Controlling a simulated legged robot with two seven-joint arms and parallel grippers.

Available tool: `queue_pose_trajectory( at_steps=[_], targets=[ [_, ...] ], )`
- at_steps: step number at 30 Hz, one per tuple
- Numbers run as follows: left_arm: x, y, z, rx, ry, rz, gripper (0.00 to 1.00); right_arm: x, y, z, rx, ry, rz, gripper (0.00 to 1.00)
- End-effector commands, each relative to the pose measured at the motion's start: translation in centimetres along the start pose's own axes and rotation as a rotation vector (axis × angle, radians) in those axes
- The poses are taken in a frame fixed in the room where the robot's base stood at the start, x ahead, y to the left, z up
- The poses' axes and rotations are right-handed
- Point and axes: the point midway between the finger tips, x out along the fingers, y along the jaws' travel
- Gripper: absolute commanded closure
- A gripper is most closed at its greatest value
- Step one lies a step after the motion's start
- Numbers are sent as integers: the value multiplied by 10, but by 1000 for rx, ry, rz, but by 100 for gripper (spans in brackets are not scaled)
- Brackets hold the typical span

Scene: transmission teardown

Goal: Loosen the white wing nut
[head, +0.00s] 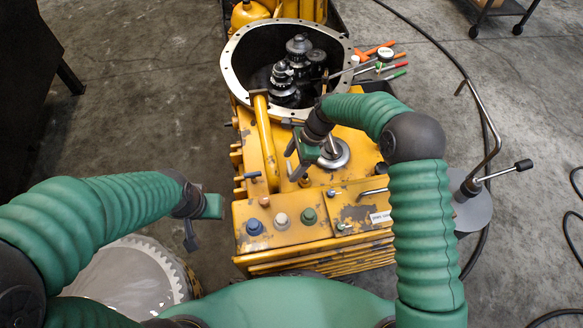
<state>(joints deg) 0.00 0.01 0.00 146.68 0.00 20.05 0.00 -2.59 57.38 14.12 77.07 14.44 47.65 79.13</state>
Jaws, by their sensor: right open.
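A white knob-like fastener (281,220), likely the white wing nut, sits on the front top of the yellow housing (262,268). It stands between a blue one (254,226) and a green one (308,215). Its wings are too small to make out. My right gripper (295,161) is open and empty above the housing, behind the white fastener and apart from it. My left gripper (198,226) hangs left of the housing, apart from all the fasteners; its jaw opening cannot be made out.
A round open casing (229,72) with dark gears (284,80) stands behind. Hand tools (378,62) lie at its right. A silver disc (336,154) is beside my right gripper. A grey stand with a bent rod (487,130) is at right. A large toothed ring (172,272) lies at lower left.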

Motion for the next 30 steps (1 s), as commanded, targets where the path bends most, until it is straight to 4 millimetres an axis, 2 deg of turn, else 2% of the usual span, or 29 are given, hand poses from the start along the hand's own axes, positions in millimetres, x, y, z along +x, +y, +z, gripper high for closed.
queue_pose_trajectory(
  at_steps=[3,10,24,30],
  targets=[
    [4,0,1,0,0,0,64,8,0,0,0,0,-1,27],
    [3,0,1,0,0,0,64,8,0,0,1,0,-1,27],
    [3,0,1,0,0,0,64,8,-1,0,1,0,-2,88],
    [1,0,0,0,0,0,64,7,-1,0,-8,0,1,90]
  ],
)
